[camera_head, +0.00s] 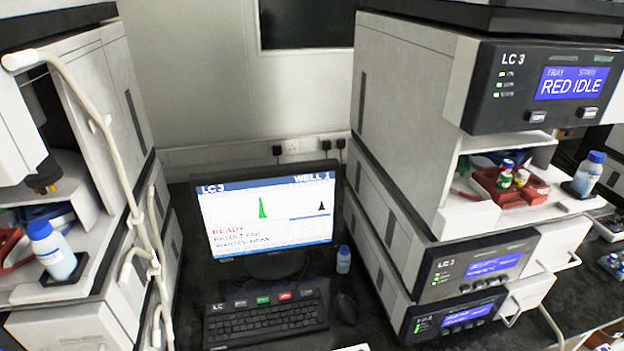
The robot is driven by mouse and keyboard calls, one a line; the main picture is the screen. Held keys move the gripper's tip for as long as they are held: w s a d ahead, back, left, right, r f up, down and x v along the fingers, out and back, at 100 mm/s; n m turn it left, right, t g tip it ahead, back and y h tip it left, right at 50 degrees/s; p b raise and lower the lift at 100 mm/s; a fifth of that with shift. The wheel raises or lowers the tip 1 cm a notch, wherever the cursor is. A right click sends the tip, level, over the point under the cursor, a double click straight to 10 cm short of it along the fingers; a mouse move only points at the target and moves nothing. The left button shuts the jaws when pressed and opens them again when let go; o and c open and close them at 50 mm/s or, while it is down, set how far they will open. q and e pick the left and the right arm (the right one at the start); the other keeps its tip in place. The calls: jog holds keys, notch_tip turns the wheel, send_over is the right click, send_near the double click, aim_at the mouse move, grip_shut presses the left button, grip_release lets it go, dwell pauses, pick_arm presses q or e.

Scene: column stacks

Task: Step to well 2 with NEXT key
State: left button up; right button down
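The monitor (265,213) stands between two instrument stacks. Its screen reads LC 3, WELL 1, and shows a green peak, a small dark peak and READY in red. The black keyboard (265,322) lies in front of it, marked LC. Its back row has coloured keys, including a green key (263,300) and a red key (285,296); their labels are too small to read. The LC 3 panel (500,88) at upper right has a blue display reading RED IDLE and two small buttons below, with unclear labels. Neither of my grippers is in view.
A mouse (346,308) lies right of the keyboard, and a small capped bottle (343,259) stands beside the monitor. A red tray (508,187) with vials sits in the right stack. A blue-capped bottle (52,250) and pale tubing (95,135) are at left.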

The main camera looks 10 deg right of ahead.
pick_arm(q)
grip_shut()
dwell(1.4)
